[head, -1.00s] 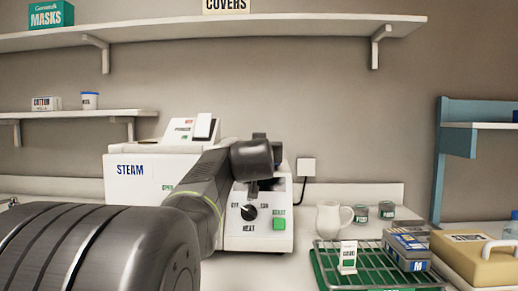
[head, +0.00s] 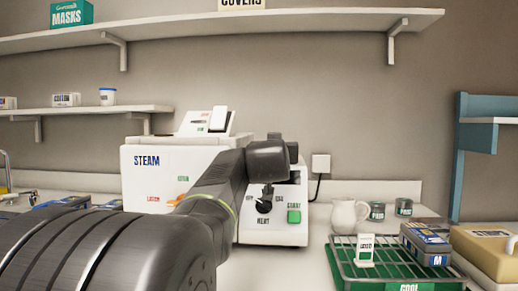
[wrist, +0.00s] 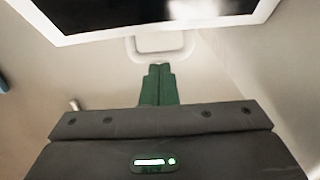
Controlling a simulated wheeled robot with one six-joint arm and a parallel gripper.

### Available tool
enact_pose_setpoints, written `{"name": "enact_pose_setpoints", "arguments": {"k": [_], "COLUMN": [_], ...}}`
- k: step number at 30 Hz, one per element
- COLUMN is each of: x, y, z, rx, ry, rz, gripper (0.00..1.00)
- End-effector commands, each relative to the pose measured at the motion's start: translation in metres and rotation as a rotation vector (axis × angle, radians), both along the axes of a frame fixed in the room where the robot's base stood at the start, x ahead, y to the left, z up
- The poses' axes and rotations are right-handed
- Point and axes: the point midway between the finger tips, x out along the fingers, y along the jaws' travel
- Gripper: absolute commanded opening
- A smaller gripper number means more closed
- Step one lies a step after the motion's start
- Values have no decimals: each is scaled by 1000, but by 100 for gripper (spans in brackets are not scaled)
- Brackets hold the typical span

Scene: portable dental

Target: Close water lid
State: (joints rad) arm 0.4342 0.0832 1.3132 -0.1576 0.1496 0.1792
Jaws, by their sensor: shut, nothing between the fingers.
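The white STEAM unit (head: 150,185) stands on the counter in the middle of the head view. On its top is a raised white housing with a small upright white flap (head: 219,118), which may be the water lid; its exact angle is unclear. My gripper (wrist: 158,68) is shut and empty in the wrist view, its green fingertips together just below a white loop-shaped handle (wrist: 160,44). I cannot tell whether they touch it. In the head view my dark wrist is in front of the unit's right part, and hides some of it; the fingertips are not clear there.
A dial (head: 264,207) and green button (head: 294,217) are on the unit's front. To its right stand a white jug (head: 348,216), a green tray with a wire rack (head: 340,262) and boxes. Shelves (head: 300,22) run along the wall above.

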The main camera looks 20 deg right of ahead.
Motion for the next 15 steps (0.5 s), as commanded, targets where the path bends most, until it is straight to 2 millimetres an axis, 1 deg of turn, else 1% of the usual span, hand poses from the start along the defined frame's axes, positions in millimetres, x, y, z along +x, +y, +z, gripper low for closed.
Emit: {"name": "enact_pose_setpoints", "arguments": {"k": [1,5,8,12,13,14,15], "x": [3,2,1,-3,-6,-13,-20], "y": [-2,-1,1,4,6,9,12], "z": [-15,-5,11,42,40,29,24], "rx": [19,17,14,5,4,4,5], "ry": [29,26,21,5,4,7,5], "rz": [-1,0,1,3,3,2,3], "gripper": [0,0,0,0,0,0,0]}}
